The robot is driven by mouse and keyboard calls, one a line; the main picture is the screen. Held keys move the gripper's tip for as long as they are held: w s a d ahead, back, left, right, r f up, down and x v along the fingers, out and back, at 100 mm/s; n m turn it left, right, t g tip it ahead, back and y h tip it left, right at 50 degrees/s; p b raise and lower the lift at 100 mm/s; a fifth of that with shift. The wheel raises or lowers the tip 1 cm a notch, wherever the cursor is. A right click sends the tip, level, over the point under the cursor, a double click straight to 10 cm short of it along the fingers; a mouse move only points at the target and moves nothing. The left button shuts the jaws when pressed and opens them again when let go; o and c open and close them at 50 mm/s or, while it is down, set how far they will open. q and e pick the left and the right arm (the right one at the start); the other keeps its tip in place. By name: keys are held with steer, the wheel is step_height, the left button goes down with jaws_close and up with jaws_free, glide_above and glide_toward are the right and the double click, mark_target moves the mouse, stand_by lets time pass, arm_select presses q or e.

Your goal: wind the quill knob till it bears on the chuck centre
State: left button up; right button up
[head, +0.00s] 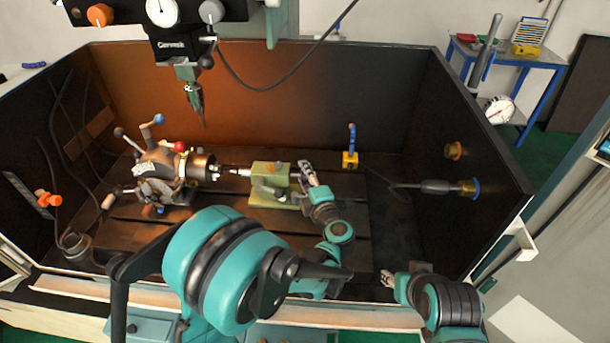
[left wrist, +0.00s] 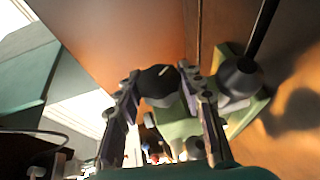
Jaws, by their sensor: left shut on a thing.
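The indexing chuck (head: 198,168) faces right on the slotted bed at the left. The green tailstock (head: 268,180) stands to its right, and it also shows in the left wrist view (left wrist: 178,128). A slim quill (head: 240,171) points from the tailstock toward the chuck centre; I cannot tell if they touch. My left gripper (head: 306,170) is at the tailstock's right end. In the left wrist view its fingers (left wrist: 165,100) are shut on the black quill knob (left wrist: 157,80), which has a white mark. My right gripper (head: 388,279) is low at the front right; its jaws are unclear.
A second black knob with a lever (left wrist: 238,76) is close beside my left fingers. A drill head with a pointed tool (head: 195,100) hangs above the chuck. A yellow block with a blue handle (head: 350,158) stands behind right. Dark enclosure walls surround the bed.

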arm_select(q)
steer(key=g+p, duration=0.2)
steer(key=m+g+h+p, duration=0.1)
steer(key=p, duration=0.2)
steer(key=g+p, duration=0.2)
steer(key=shift+r+m+g, duration=0.3)
steer(key=shift+m, duration=0.1)
steer(key=g+p, duration=0.2)
steer(key=shift+m+g+h, duration=0.3)
steer(key=shift+g, duration=0.1)
steer(key=shift+f+m+g+p, duration=0.15)
steer(key=shift+m+g+p, duration=0.15)
steer(key=shift+g+p, duration=0.8)
steer(key=g, duration=0.2)
steer(key=shift+m+g+p, duration=0.3)
steer(key=shift+g+p, duration=0.1)
steer(key=m+g+p, duration=0.1)
steer(key=g, duration=0.3)
steer(key=shift+f+g, duration=0.15)
steer(key=shift+g, duration=0.25)
steer(key=o, duration=0.9)
